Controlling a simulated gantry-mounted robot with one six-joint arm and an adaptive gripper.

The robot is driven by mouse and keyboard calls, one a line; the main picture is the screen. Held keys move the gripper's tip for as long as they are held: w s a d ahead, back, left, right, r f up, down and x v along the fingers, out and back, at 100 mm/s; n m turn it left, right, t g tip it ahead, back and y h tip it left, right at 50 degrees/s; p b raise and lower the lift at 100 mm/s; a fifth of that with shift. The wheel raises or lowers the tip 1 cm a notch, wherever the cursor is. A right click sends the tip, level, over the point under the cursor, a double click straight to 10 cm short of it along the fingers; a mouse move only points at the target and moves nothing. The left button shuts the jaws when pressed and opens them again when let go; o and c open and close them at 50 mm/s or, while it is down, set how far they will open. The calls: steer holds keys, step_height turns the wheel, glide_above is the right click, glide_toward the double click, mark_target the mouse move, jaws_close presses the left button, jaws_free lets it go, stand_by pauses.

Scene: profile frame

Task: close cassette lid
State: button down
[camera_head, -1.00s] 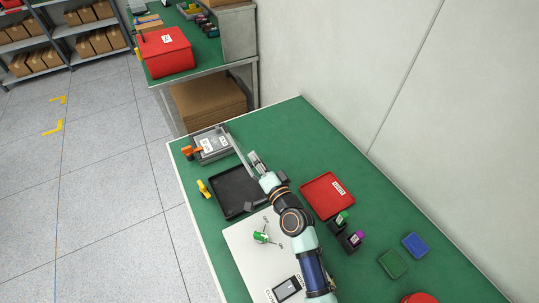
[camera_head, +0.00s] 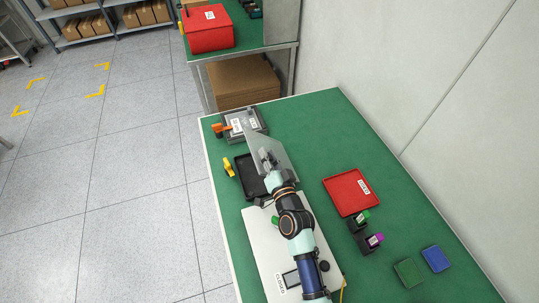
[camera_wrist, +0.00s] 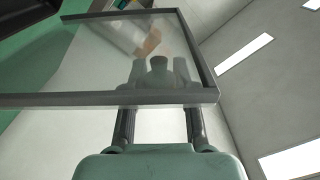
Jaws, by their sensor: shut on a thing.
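My gripper (camera_head: 268,158) is shut on the frame edge of a clear, grey-framed lid (camera_head: 284,160). The lid stands steeply tilted above the table, beside and partly over a black open tray (camera_head: 246,172). In the wrist view the lid (camera_wrist: 90,98) fills the upper middle, its frame bar running across in front of my fingers (camera_wrist: 158,112). A grey box (camera_head: 259,117) with white labels and an orange handle (camera_head: 222,128) sits just behind the lid. Where the lid joins its cassette is hidden, so I cannot tell which body it belongs to.
A yellow item (camera_head: 229,167) lies at the table's left edge. A red tray (camera_head: 350,193), dark holders with green and purple tops, and green (camera_head: 409,272) and blue (camera_head: 435,258) blocks are on the right. Green table is clear between lid and red tray. A wall bounds the right.

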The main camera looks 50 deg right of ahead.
steer(key=c, duration=0.9)
jaws_free()
